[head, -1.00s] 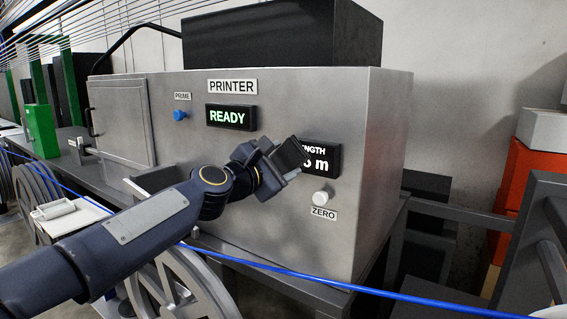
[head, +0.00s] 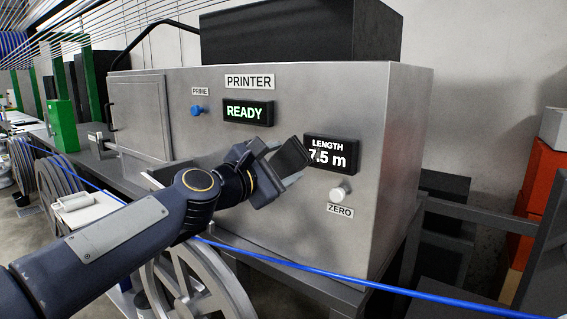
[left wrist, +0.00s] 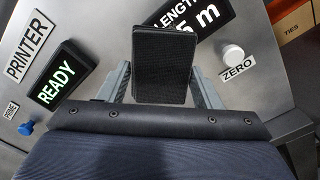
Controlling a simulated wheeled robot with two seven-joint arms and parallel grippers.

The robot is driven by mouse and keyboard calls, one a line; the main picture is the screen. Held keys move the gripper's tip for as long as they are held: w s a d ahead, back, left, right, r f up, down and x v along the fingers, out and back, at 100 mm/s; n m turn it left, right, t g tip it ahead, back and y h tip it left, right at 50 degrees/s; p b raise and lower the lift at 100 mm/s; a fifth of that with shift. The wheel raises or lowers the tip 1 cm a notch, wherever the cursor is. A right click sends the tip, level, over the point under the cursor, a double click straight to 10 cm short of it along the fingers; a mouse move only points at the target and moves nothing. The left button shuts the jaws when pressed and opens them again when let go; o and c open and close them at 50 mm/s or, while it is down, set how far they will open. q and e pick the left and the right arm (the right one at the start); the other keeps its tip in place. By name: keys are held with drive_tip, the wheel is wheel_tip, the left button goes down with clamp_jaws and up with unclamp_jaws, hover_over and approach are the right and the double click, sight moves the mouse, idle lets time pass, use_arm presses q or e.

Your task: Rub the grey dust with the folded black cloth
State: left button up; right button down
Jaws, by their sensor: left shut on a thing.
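My left gripper (head: 284,172) is in front of the printer's grey face, between the READY display and the LENGTH display. It is shut on the folded black cloth (head: 293,155), a flat dark rectangle. In the left wrist view the cloth (left wrist: 163,62) sits between the two fingers and hides the printer face behind it. I cannot tell whether the cloth touches the panel. I cannot make out any grey dust in these views. My right gripper is not in view.
The printer (head: 300,225) carries a blue PRIME knob (head: 197,110), a READY display (head: 247,112), a LENGTH display reading 7.5 m (head: 331,153) and a white ZERO knob (head: 340,193). A blue cable (head: 300,270) runs across in front, above grey wheels (head: 190,290).

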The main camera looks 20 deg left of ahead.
use_arm(q)
drive_tip(key=shift+s, duration=0.1)
drive_tip(key=shift+v, duration=1.45)
drive_tip(key=shift+x, duration=3.4)
drive_tip(key=shift+p+x, duration=0.45)
drive_tip(key=shift+x, duration=0.6)
drive_tip(key=shift+s+d+r+p, duration=0.15)
drive_tip(key=shift+d+p, duration=0.1)
drive_tip(key=shift+d, duration=0.2)
drive_tip(key=shift+s+d+f+p, duration=0.1)
drive_tip(key=shift+s+d+p, duration=0.1)
drive_tip(key=shift+d, duration=0.2)
drive_tip(key=shift+s+d+p, duration=0.3)
drive_tip(key=shift+d+p, duration=0.05)
drive_tip(key=shift+d, duration=0.65)
